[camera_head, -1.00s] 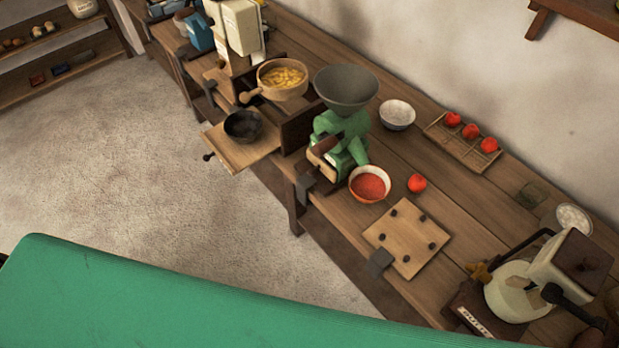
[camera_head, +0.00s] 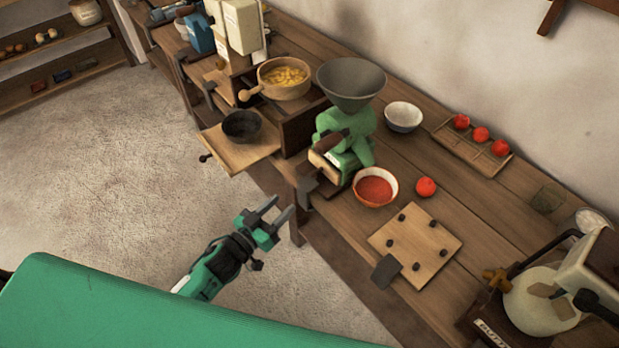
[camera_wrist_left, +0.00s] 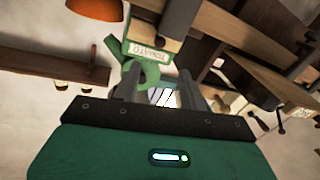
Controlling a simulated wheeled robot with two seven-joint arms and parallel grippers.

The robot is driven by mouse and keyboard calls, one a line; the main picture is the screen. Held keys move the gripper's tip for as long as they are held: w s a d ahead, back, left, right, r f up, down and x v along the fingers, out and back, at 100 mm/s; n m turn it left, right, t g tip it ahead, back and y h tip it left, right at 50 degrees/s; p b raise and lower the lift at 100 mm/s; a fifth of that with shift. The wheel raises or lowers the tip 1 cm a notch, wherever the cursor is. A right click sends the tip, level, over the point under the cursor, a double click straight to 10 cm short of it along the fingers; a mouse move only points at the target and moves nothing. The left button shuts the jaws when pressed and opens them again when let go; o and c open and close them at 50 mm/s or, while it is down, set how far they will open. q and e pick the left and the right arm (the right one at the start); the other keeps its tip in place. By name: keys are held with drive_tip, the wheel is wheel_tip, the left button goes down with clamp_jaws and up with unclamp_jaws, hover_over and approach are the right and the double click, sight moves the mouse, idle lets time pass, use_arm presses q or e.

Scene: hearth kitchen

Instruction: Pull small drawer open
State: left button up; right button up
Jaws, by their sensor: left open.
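I cannot tell for certain which part is the small drawer. A flat wooden slide with a dark knob (camera_head: 204,157) sticks out from the bench's front at left, with a black bowl (camera_head: 242,125) on it. A green mill (camera_head: 345,135) with a grey funnel stands to its right; its wooden front, labelled TOMATO (camera_wrist_left: 150,50), shows in the left wrist view. My left gripper (camera_head: 283,205) is open and empty, over the floor in front of the bench, below and left of the mill, touching nothing. My right gripper is not in view.
A pan of yellow food (camera_head: 283,76) stands behind the slide. A red-filled bowl (camera_head: 375,188), a tomato (camera_head: 426,187) and a board with dark knobs (camera_head: 415,243) lie right of the mill. The floor (camera_head: 110,190) at left is clear.

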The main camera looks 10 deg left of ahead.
sight(311, 177)
use_arm(q)
drive_tip(key=p+x, duration=0.2)
drive_tip(key=x, duration=1)
drive_tip(key=shift+w+d, duration=0.1)
drive_tip(key=shift+w, duration=0.1)
drive_tip(key=shift+c, duration=0.4)
